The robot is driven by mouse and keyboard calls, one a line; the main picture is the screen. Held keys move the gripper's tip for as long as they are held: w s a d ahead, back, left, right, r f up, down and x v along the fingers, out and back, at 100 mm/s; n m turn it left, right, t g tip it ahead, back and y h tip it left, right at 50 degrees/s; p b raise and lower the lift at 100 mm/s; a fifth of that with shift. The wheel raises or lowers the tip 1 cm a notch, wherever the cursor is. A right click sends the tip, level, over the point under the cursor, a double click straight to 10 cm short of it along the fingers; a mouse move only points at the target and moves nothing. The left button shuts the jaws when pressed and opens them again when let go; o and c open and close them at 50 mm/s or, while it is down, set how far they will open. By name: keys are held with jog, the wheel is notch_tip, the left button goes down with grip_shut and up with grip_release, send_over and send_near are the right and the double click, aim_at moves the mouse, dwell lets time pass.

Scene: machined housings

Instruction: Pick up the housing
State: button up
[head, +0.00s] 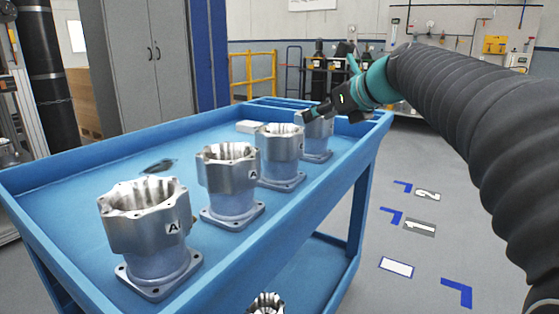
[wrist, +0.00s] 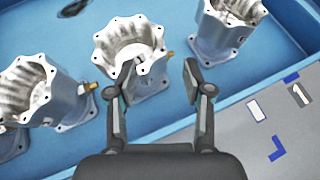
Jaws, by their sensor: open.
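Several silver machined housings with scalloped open tops and square bolted flanges stand upright in a row on the blue cart. In the head view the nearest housing (head: 150,225) and the second housing (head: 232,178) bear an "A" label. The third housing (head: 281,150) and the farthest housing (head: 318,143) stand behind them. My gripper (head: 315,114) is at the far housing's top, partly covering it. In the wrist view my open gripper (wrist: 161,70) has its left finger overlapping the rim of the middle housing (wrist: 125,42) and its right finger beside it. Contact cannot be told.
The blue cart (head: 60,190) has raised rims. A dark flat object (head: 158,166) and a pale block (head: 250,127) lie on its top. Another housing (head: 266,303) shows below the top. Grey floor with blue marks (head: 456,291) is clear on the right.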

aim_at(296, 126)
jog(key=x, duration=0.9)
jog(key=shift+a+f+b, duration=0.15)
jog(key=shift+f+b, duration=0.1)
jog(key=shift+b, duration=0.15)
grip_shut()
jog(key=shift+r, duration=0.15)
